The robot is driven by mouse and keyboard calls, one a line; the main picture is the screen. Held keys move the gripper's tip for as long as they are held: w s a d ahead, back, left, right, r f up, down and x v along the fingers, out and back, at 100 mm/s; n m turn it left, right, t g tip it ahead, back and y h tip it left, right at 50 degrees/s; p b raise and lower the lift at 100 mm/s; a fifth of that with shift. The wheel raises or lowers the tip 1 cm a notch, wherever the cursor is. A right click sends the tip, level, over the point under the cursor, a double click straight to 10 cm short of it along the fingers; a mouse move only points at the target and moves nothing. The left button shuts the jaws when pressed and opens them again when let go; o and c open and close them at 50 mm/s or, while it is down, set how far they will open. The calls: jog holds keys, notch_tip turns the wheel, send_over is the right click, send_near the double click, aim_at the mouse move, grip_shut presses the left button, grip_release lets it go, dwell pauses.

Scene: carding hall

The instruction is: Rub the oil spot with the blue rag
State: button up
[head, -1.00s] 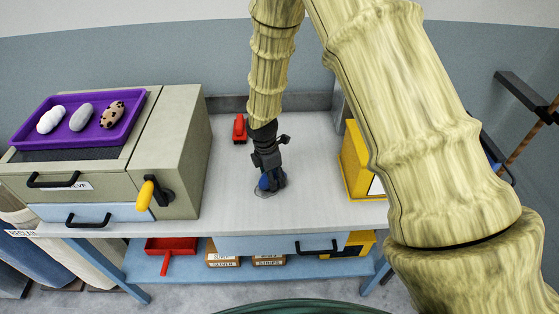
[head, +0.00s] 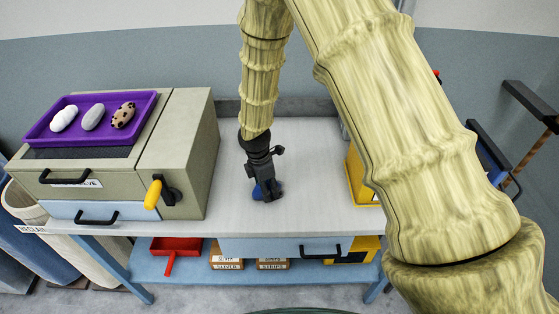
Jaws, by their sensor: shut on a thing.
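My gripper (head: 266,194) points down at the pale worktop (head: 318,185), left of its middle, and is shut on the blue rag (head: 257,191). Only a small part of the rag shows, low at the fingers. The rag appears to be at the worktop surface, but contact cannot be seen clearly. I cannot make out the oil spot now; the gripper and rag may cover it.
A beige machine with a yellow-handled crank (head: 153,194) stands left, with a purple tray (head: 92,139) of three lumps on top. A yellow box (head: 357,178) is right, partly behind my arm. A red dustpan (head: 175,245) and labelled boxes sit on the lower shelf.

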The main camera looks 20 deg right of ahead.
aim_at(281, 188)
jog(key=shift+w+a, duration=0.25)
jog(key=shift+a, duration=0.35)
jog(key=shift+w+a, duration=0.2)
jog(key=shift+a, duration=0.35)
jog(key=shift+a+f, duration=0.15)
jog(key=shift+a, duration=0.2)
jog(key=shift+d+p, duration=0.25)
jog(key=shift+p, duration=0.15)
jog(key=shift+s+d+r+p, duration=0.1)
jog(key=shift+s+d+p, duration=0.2)
jog(key=shift+d, duration=0.8)
jog(key=shift+s+d+r+p, duration=0.1)
jog(key=shift+s+d, duration=0.25)
jog(key=shift+d, duration=0.75)
jog(key=shift+s+d+r+p, duration=0.15)
jog(key=shift+s+d, duration=0.2)
jog(key=shift+d, duration=0.75)
jog(key=shift+d+r+p, duration=0.2)
jog(key=shift+r+p, duration=0.2)
jog(key=shift+r, duration=0.2)
jog(key=shift+d+r+p, duration=0.15)
jog(key=shift+r+p, duration=0.25)
jog(key=shift+r, duration=0.2)
notch_tip(281, 188, up, 5)
jog(key=p, duration=0.4)
jog(key=shift+s+r, duration=0.15)
